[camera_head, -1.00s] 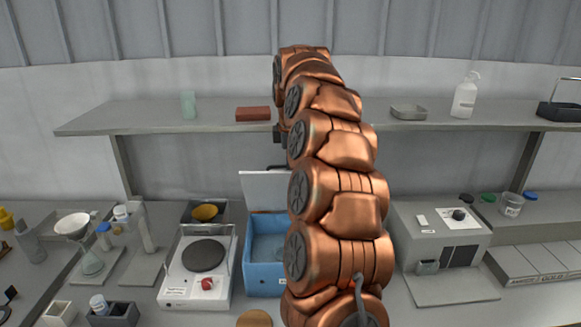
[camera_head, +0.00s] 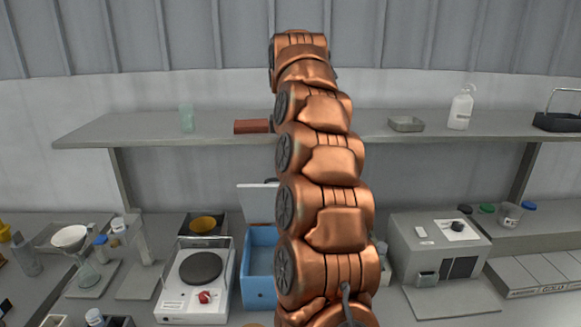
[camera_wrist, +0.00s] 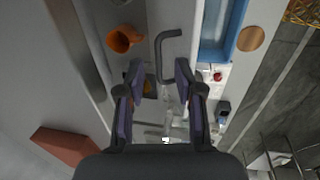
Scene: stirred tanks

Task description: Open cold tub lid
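The cold tub is a blue box (camera_head: 258,285) on the bench, left of my arm. Its white lid (camera_head: 257,203) stands raised at the back edge, and the tub is open at the top. My arm hides the right part of both. In the wrist view the blue tub (camera_wrist: 232,38) is at the upper right, and a dark grey bar handle (camera_wrist: 163,58) lies just ahead of my fingers. My gripper (camera_wrist: 160,82) is open, its two fingers apart, with nothing visibly held. The handle's end lies near the gap between the fingertips; contact cannot be told.
A hot plate (camera_head: 201,268) stands just left of the tub, with a yellow dish (camera_head: 204,224) behind it. A shelf (camera_head: 90,132) runs above the bench, carrying a red brick (camera_head: 251,127). An orange cup (camera_wrist: 121,39) is left of the handle. A grey instrument (camera_head: 408,255) stands right of my arm.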

